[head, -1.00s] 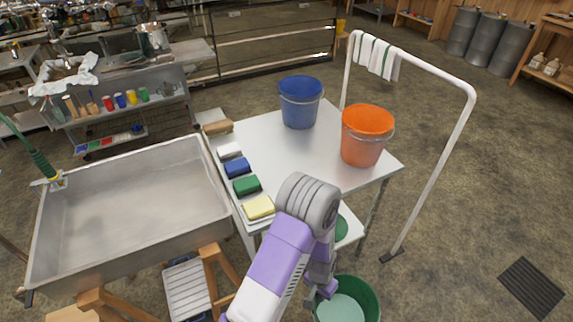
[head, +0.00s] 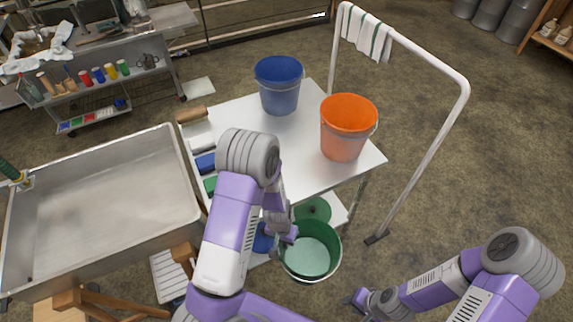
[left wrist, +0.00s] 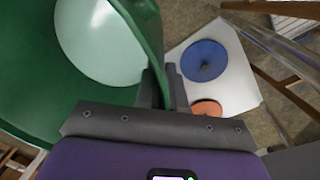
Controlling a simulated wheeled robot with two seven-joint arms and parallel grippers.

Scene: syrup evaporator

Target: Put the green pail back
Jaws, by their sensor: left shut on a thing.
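The green pail (head: 324,268) is below the near side of the white table, close to its lower shelf. I look into its pale inside. My left gripper (head: 284,238) is shut on the pail's rim. In the left wrist view the green pail (left wrist: 25,95) fills the upper left, and its wall passes between the fingers of my left gripper (left wrist: 160,88). I cannot tell how far the pail is above the floor. A green disc (head: 316,208) lies on the lower shelf, just behind the pail. My right gripper (head: 360,298) is low at the right, its fingers too small to read.
The white table (head: 300,170) bears a blue pail (head: 279,88), an orange pail (head: 345,130) and sponges. Its lower shelf (left wrist: 228,42) has blue (left wrist: 204,60) and orange (left wrist: 207,108) discs. A white rail (head: 425,160) stands right, a steel pan (head: 100,215) left.

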